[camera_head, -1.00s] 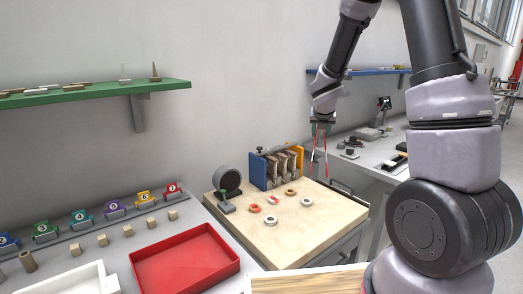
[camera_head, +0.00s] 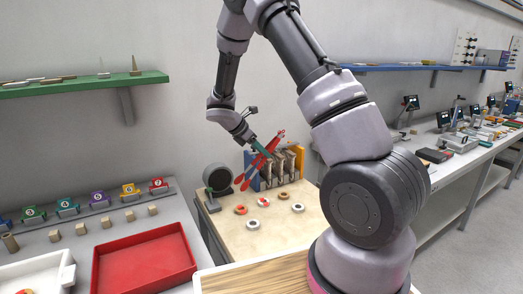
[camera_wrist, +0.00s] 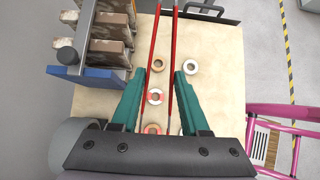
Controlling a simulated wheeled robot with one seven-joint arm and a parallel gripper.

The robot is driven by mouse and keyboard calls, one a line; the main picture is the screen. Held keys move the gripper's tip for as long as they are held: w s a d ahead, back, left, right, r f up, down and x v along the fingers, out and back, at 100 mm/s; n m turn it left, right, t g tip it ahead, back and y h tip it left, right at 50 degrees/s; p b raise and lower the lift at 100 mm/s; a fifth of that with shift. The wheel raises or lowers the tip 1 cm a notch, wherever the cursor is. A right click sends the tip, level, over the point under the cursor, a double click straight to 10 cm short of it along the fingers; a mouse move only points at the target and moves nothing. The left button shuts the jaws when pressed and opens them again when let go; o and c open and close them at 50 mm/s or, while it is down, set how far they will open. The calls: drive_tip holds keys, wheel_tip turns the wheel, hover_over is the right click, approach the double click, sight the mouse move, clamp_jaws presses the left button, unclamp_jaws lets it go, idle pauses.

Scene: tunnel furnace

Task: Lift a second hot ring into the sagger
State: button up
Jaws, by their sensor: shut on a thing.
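My gripper (camera_head: 259,146) has teal fingers and is shut on a pair of red tongs (camera_head: 273,142). The tongs are tilted above the table, in front of the blue and orange rack. In the wrist view, their two red arms (camera_wrist: 154,40) run up between the fingers; their tips are out of that view. Several small rings lie on the pale table: an orange ring (camera_head: 241,210), a white ring with red marks (camera_head: 264,202), a white ring (camera_head: 253,224), another pale ring (camera_head: 298,208) and a brown ring (camera_head: 283,195). I cannot tell which thing is the sagger.
The rack (camera_head: 301,160) holds upright brownish blocks at the table's back. A round dark device (camera_head: 218,178) stands at the table's left. A red tray (camera_head: 145,260) and numbered holders (camera_head: 97,198) are farther left. A green shelf (camera_head: 85,86) hangs above. The table's front is clear.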

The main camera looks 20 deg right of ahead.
wheel_tip(320, 180, down, 10)
drive_tip(key=shift+r, duration=0.15)
idle(0.7)
drive_tip(key=shift+o, duration=0.2)
drive_tip(key=shift+d, duration=0.1)
clamp_jaws()
wheel_tip(320, 180, up, 12)
idle(0.6)
